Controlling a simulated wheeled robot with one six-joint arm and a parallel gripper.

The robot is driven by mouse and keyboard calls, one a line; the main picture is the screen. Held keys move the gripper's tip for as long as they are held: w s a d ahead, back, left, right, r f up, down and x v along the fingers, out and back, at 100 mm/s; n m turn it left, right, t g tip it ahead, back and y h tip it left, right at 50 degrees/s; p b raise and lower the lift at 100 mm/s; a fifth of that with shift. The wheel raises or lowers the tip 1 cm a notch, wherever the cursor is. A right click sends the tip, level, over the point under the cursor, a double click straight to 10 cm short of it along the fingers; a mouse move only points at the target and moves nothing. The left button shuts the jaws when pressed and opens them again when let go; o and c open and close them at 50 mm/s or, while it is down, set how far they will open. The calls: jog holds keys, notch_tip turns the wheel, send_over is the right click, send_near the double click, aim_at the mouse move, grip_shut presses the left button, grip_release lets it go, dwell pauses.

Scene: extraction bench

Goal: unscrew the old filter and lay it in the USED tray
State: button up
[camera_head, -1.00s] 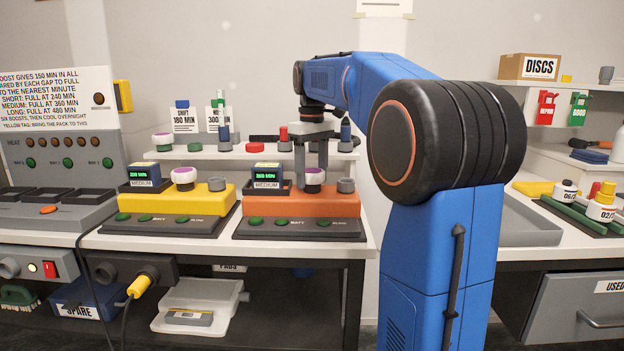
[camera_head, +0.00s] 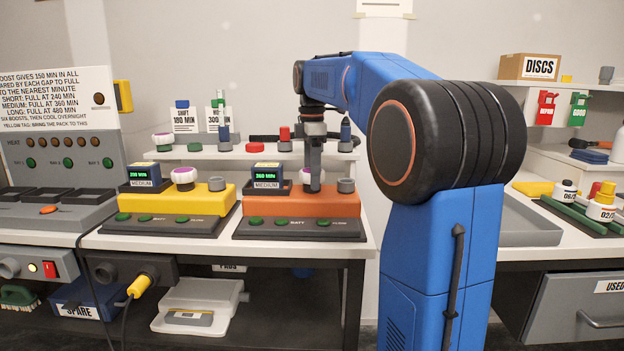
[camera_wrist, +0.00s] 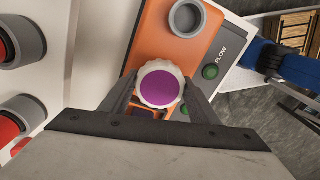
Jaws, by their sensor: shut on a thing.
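The old filter, a white knurled cap with a purple top, sits on the orange unit (camera_head: 283,206); I take it to be this filter (camera_wrist: 159,84). My gripper (camera_head: 314,184) reaches down from above and is shut on it, one finger on each side in the wrist view. In the head view a finger hides part of the filter (camera_head: 303,175). The cap's seat is hidden under it, so I cannot tell how far it is unscrewed. A grey drawer front (camera_head: 578,312) marked USED is at the lower right. No tray marked USED shows.
A grey cup (camera_head: 346,186) stands right of the filter, and a display box (camera_head: 268,178) left. A yellow unit (camera_head: 180,201) holds a similar purple-topped cap (camera_head: 184,176). A shelf of small parts runs behind.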

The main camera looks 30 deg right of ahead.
jog(key=n, duration=0.3)
jog(key=shift+n, duration=0.4)
jog(key=o, duration=1.2)
jog(key=m, duration=1.3)
jog(key=shift+m, duration=0.4)
jog(key=m, duration=0.6)
jog(key=shift+m, duration=0.3)
jog(key=m, duration=0.7)
